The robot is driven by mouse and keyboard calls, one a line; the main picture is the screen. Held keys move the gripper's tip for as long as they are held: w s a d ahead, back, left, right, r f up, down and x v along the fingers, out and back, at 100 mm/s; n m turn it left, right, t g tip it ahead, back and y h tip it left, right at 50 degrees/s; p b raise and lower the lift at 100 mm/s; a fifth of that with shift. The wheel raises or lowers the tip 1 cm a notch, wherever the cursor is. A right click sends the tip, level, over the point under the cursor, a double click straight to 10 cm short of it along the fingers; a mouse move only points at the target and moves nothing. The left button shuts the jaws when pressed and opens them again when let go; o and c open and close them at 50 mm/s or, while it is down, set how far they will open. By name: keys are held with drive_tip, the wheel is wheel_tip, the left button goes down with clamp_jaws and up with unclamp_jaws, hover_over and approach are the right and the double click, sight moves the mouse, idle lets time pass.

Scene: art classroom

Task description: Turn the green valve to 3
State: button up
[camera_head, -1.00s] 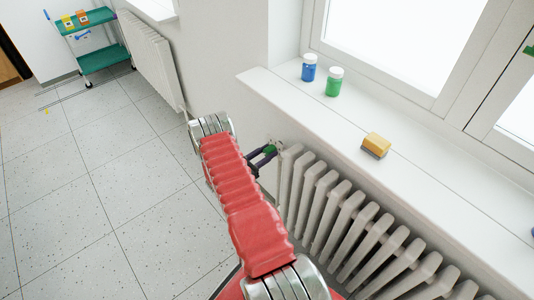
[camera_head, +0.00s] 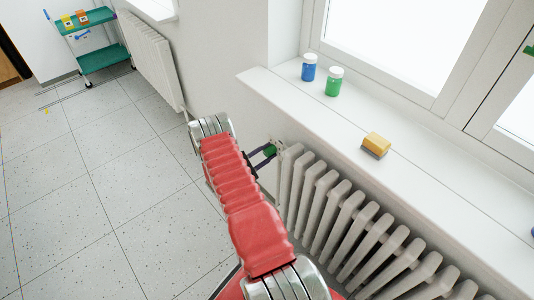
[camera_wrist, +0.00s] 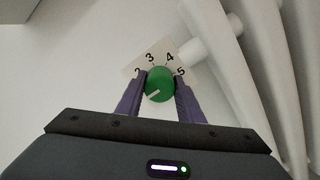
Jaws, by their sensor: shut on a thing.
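The green valve (camera_wrist: 159,83) is a round knob at the end of the radiator, in the middle of the wrist view. It carries a short white line on its lower left side. A white dial plate (camera_wrist: 133,67) behind it shows the numbers 2, 3, 4 and 5; the 2 is partly covered by a finger. My gripper (camera_wrist: 161,77) is shut on the knob, one purple finger on its left and one on its right. In the head view the valve (camera_head: 269,151) shows small beyond my red arm, between my finger ends.
The white radiator (camera_head: 340,215) stands right of the valve, under the window sill (camera_head: 300,95). On the sill are a blue jar (camera_head: 309,68), a green jar (camera_head: 334,82) and a yellow sponge-like block (camera_head: 376,144). A green cart (camera_head: 103,58) stands far left; the floor between is clear.

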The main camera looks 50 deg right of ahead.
drive_tip(key=m, duration=0.4)
drive_tip(key=shift+a+f+m, duration=0.1)
drive_tip(key=shift+f+m, duration=0.05)
drive_tip(key=shift+m, duration=0.25)
drive_tip(key=m, duration=0.5)
drive_tip(key=shift+s+f+m, duration=0.1)
drive_tip(key=shift+m, duration=0.2)
drive_tip(key=m, duration=0.5)
drive_tip(key=shift+f, duration=0.15)
drive_tip(key=m, duration=0.4)
drive_tip(key=shift+m+g, duration=0.3)
drive_tip(key=shift+m, duration=0.1)
drive_tip(key=o, duration=1.1)
drive_tip(key=shift+c, duration=0.2)
